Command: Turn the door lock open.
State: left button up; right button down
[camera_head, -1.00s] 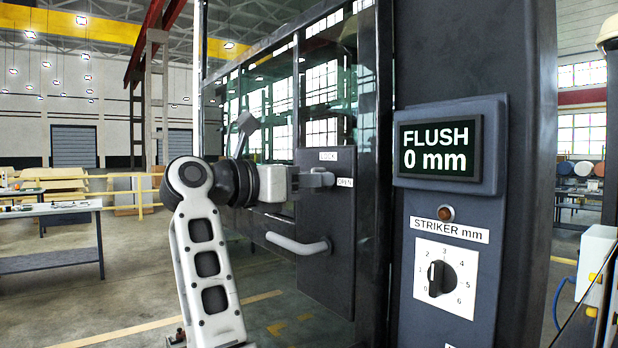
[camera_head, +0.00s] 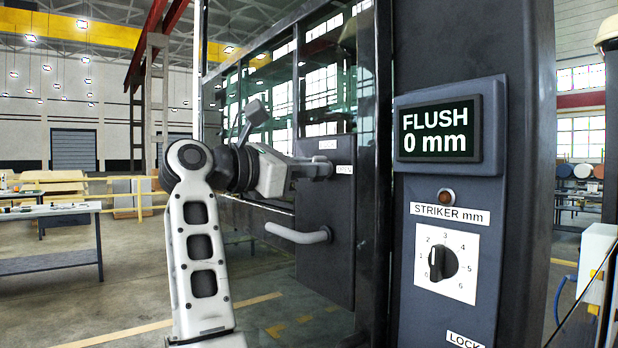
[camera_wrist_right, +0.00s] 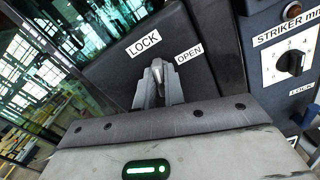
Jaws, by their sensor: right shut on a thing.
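The dark door lock plate (camera_head: 325,255) is on the glazed cab door, with a LOCK label (camera_head: 327,144) and an OPEN label (camera_head: 344,169). My right gripper (camera_head: 322,168) is at the plate just left of the OPEN label, its body rolled to a slant. In the right wrist view its fingers (camera_wrist_right: 158,88) are shut on the lock knob (camera_wrist_right: 157,70). The knob's tip shows between the fingers, below the LOCK and OPEN labels; the rest is hidden, so its exact angle is unclear. My left gripper is not in view.
A grey door handle (camera_head: 298,235) sticks out below the gripper. The dark pillar to the right carries a display (camera_head: 437,130) reading FLUSH 0 mm, an unlit-looking lamp (camera_head: 446,197) and a STRIKER mm dial (camera_head: 436,263). A workbench (camera_head: 50,210) stands far left.

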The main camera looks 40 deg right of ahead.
pick_arm(q)
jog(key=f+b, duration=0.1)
jog(key=b, duration=0.1)
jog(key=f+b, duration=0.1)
jog(key=b, duration=0.1)
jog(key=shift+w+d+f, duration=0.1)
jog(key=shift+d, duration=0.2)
pick_arm(e)
jog(key=m, duration=1.4)
jog(key=shift+s+f, duration=0.15)
jog(key=shift+f, duration=0.05)
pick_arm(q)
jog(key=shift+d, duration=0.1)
pick_arm(e)
jog(key=shift+m, duration=0.3)
jog(key=c, duration=1.5)
grip_release()
jog(key=shift+a, duration=0.1)
